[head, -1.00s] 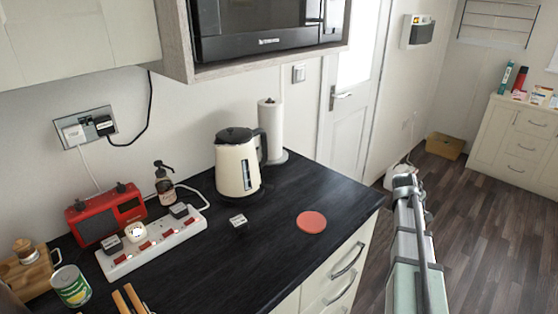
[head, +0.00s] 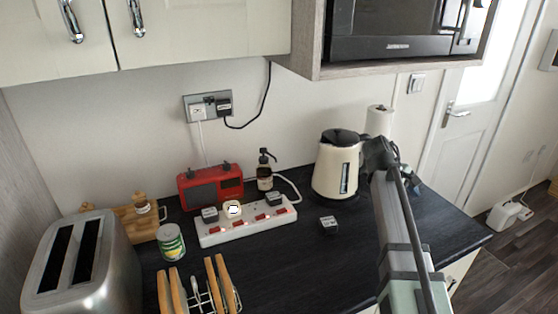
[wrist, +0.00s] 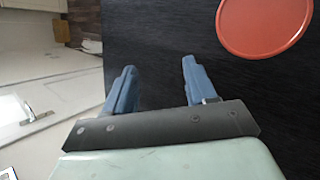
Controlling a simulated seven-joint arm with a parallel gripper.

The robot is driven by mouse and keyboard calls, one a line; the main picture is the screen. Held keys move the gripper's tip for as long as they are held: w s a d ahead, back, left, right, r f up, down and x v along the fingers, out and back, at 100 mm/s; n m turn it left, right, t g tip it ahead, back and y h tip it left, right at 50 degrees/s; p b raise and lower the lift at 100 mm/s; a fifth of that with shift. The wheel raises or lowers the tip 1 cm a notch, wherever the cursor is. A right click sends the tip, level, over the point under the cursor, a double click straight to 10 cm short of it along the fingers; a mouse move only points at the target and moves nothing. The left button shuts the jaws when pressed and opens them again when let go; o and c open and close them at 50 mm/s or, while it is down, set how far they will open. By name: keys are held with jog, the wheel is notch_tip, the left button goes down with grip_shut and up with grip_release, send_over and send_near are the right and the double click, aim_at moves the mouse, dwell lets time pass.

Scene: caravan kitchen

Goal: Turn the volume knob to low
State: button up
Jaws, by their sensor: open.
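The red radio (head: 211,187) stands at the back of the black worktop, left of centre in the head view, below the wall socket. It has a dark speaker face and small dark knobs on its top edge; which one is the volume knob, and its setting, are too small to tell. My gripper (wrist: 158,68) is open and empty in the wrist view, its two blue fingers apart above the dark worktop edge. In the head view my arm reaches up at the right, past the kettle, well to the right of the radio. The radio is not in the wrist view.
A white power strip (head: 245,227) with plugs lies in front of the radio. A pump bottle (head: 265,170), cream kettle (head: 336,168), can (head: 171,243), toaster (head: 85,265) and toast rack (head: 202,290) stand around. A red coaster (wrist: 262,22) lies on the worktop. Cupboards and a microwave (head: 395,30) hang above.

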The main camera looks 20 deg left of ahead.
jog(key=s+a+r+n, duration=0.15)
jog(key=s+a, duration=0.35)
jog(key=a, duration=0.6)
notch_tip(320, 180, up, 12)
jog(key=n+g+y, duration=0.3)
jog(key=n+y, duration=0.2)
jog(key=y, duration=0.2)
send_over(189, 169)
jog(key=shift+d+f, duration=0.1)
jog(key=shift+f, duration=3.55)
grip_shut()
